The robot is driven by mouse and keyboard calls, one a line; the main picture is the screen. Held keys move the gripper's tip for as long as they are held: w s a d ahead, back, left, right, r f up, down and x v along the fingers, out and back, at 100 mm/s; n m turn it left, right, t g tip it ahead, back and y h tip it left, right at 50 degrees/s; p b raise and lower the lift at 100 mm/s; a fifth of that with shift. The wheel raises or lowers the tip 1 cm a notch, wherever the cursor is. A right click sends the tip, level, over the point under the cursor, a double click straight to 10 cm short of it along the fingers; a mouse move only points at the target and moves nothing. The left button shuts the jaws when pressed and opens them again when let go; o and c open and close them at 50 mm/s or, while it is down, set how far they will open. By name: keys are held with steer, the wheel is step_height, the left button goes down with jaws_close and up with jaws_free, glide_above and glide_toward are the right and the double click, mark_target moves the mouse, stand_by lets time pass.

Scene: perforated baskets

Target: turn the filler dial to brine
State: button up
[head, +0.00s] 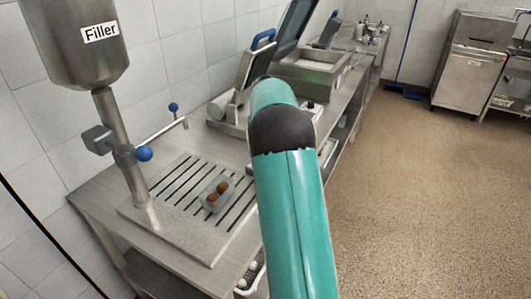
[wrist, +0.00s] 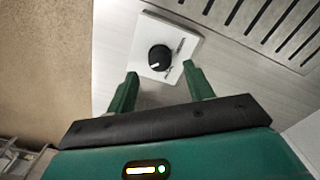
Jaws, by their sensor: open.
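The dial (wrist: 160,58) is a black round knob with a white pointer mark, set on a white plate (wrist: 152,32) with small lettering too blurred to read. It shows in the wrist view just ahead of my gripper (wrist: 158,74). My gripper is open, with its two green fingers apart and the knob between and slightly beyond their tips. The fingers do not appear to touch the knob. In the head view the filler (head: 86,45) is a steel hopper labelled "Filler" at the upper left. My arm hides the dial and gripper there.
A grey container (head: 217,194) with brown items sits on the slotted grate (head: 180,190) under the filler's blue-knobbed handles. Other steel machines (head: 312,75) stand farther along the bench. A basket (head: 250,280) is below it. Open brown floor (head: 420,190) lies to the right.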

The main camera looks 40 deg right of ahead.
step_height(320, 180, up, 10)
stand_by(0.3)
steer(key=shift+r, duration=0.15)
steer(key=s+a+r+n+t, duration=0.2)
steer(key=s+a+r, duration=0.3)
steer(key=a, duration=0.5)
steer(key=s+a+r+n+t, duration=0.1)
steer(key=s+a+r, duration=0.2)
steer(key=s+a, duration=0.55)
steer(key=s+a+f+n+t, duration=0.1)
steer(key=s+a+f, duration=0.3)
steer(key=s+a, duration=0.3)
steer(key=s+a+f+n+t, duration=0.1)
steer(key=s+a+f+n, duration=0.1)
steer(key=s+a, duration=0.5)
steer(key=shift+s+a+f+t, duration=0.15)
steer(key=shift+s+f+t, duration=0.15)
steer(key=shift+s+f, duration=0.75)
steer(key=shift+s+r, duration=0.15)
steer(key=shift+r, duration=0.05)
steer(key=shift+c, duration=0.4)
